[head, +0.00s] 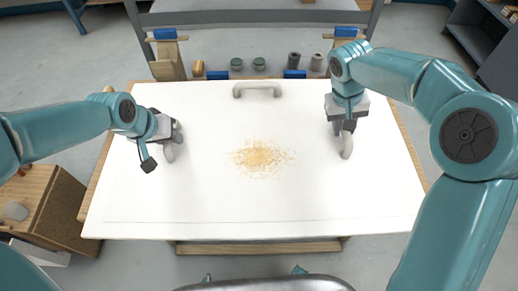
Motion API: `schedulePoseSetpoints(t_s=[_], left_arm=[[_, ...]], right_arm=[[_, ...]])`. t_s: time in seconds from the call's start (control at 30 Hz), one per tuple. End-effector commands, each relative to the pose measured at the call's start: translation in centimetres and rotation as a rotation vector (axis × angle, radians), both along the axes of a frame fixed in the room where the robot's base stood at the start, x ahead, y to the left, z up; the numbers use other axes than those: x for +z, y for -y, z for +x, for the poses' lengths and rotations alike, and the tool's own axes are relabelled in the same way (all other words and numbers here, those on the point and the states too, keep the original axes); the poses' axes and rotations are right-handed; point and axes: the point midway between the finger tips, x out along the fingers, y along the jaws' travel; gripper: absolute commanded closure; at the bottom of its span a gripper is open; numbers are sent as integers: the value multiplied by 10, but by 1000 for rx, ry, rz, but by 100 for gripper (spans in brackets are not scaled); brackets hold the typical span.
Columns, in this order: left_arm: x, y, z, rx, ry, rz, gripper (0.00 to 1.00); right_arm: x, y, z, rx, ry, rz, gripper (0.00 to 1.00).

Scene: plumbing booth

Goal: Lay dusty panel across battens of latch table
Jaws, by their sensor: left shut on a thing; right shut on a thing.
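The dusty panel (250,205) is a wide white board with a patch of tan dust (262,157) near its middle. It spans the wooden latch table (258,247), whose edges show at the left, right and front. I cannot tell whether the panel touches the battens, which it mostly hides. My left gripper (172,143) is shut on the panel's left grey handle (171,153). My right gripper (346,128) is shut on the right grey handle (347,147). A third grey handle (257,90) at the far edge is free.
Behind the panel stand wooden posts with blue-topped pieces (165,34) and a row of small cylinders (293,61). A wooden cabinet (42,205) stands at the left. Dark shelving (480,35) is at the far right. Grey floor shows around the table.

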Motion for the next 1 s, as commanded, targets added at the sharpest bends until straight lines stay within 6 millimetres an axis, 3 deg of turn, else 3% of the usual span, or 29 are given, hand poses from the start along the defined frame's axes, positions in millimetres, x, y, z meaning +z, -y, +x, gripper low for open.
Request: schedulePoseSetpoints(t_s=[0.57,1.0], left_arm=[[-5,3,3,-1,3,-1,100],[-29,3,3,-1,3,-1,100]], right_arm=[[-5,2,2,-1,2,1,100],[-30,2,2,-1,2,1,100]])
